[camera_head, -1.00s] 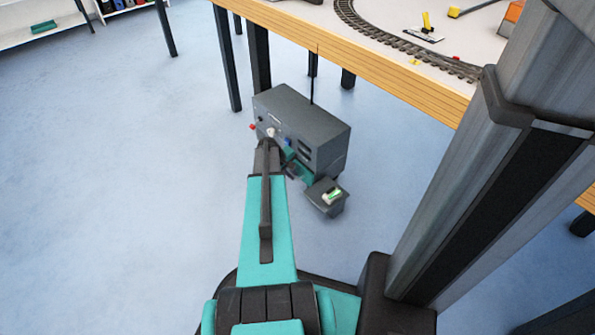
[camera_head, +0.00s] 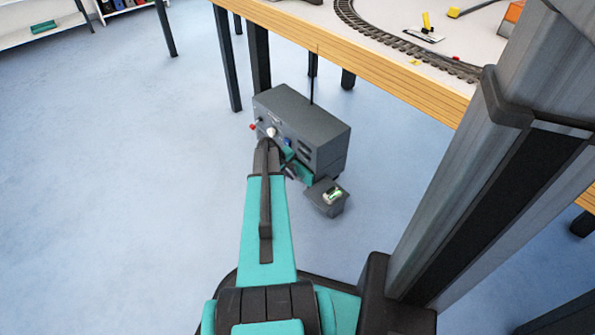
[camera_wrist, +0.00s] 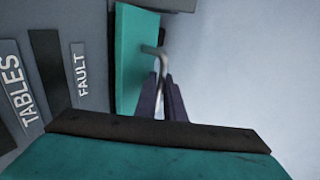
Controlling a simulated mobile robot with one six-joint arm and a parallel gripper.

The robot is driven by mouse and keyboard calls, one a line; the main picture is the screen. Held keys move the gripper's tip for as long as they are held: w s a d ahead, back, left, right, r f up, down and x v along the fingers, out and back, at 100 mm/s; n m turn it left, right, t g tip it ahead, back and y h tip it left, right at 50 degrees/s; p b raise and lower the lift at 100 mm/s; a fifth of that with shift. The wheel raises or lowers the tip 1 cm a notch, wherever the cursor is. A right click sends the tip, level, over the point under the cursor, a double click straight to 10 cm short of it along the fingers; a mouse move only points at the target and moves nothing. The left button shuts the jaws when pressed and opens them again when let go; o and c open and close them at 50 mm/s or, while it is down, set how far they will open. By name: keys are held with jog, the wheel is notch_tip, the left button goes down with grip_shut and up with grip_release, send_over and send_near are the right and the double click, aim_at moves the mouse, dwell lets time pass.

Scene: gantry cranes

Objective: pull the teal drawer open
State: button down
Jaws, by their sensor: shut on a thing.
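The teal drawer (camera_wrist: 135,55) shows in the wrist view as a teal panel beside the grey face of its cabinet. A bent metal handle (camera_wrist: 153,50) stands out from it. My gripper (camera_wrist: 162,85) is shut on this handle with its two dark fingers. In the head view the grey cabinet (camera_head: 312,122) stands on the floor by the table, and my arm reaches its front. My wrist hides much of the drawer there, and I cannot tell how far out it stands.
Blue floor (camera_head: 130,200) to the left is clear.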

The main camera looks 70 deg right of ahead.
jog(key=w+a, duration=0.6)
jog(key=a, duration=0.3)
jog(key=shift+w+a+p, duration=0.2)
jog(key=shift+a+p, duration=0.15)
jog(key=shift+p, duration=0.05)
jog(key=c, duration=1.1)
grip_release()
dwell(1.3)
jog(key=shift+a, duration=0.1)
jog(key=shift+r, duration=0.2)
jog(key=shift+r+p, duration=2.5)
jog(key=shift+r, duration=0.85)
